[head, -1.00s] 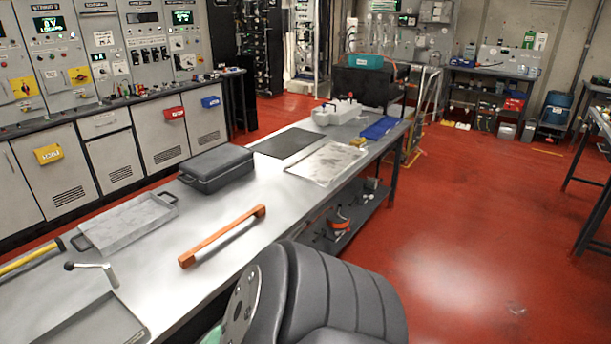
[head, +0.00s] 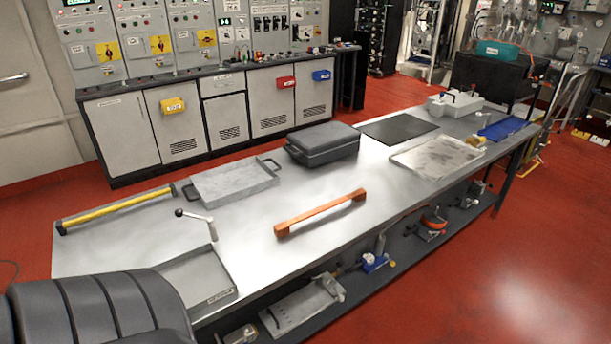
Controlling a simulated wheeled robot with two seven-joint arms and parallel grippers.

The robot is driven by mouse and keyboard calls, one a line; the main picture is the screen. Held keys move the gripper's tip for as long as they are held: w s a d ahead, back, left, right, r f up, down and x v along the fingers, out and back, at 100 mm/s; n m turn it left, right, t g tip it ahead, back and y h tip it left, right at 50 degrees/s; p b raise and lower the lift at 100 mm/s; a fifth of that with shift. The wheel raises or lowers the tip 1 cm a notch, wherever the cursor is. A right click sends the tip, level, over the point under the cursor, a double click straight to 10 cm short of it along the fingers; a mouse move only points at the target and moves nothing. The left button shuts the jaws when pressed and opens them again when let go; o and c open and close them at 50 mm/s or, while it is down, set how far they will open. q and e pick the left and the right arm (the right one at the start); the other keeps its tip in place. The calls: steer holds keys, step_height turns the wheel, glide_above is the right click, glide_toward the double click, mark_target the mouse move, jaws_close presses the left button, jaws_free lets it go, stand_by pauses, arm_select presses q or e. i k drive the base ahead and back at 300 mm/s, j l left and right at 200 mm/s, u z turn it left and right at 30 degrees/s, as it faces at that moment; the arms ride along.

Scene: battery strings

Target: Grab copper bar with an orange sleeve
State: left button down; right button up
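The copper bar with an orange sleeve (head: 321,211) lies on the steel workbench (head: 270,256), near its front edge and about mid-length. Its ends are thicker orange-brown blocks, and it runs diagonally from lower left to upper right. Nothing touches it. Neither of my grippers is in view. A dark grey ribbed part, which seems to be my own arm, fills the lower left corner, away from the bar.
A yellow bar (head: 116,209), a handled grey tray (head: 235,182) and a dark case (head: 322,143) stand behind. Bare bench surrounds the bar. A lower shelf holds tools.

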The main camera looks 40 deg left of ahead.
mark_target(283, 228)
steer(key=u, duration=1.7)
steer(key=i+l+u, duration=0.15)
steer(key=l+u, duration=0.3)
steer(key=i+l+u, duration=0.1)
steer(key=l+u, duration=0.7)
steer(key=u, duration=0.15)
steer(key=l+u, duration=0.45)
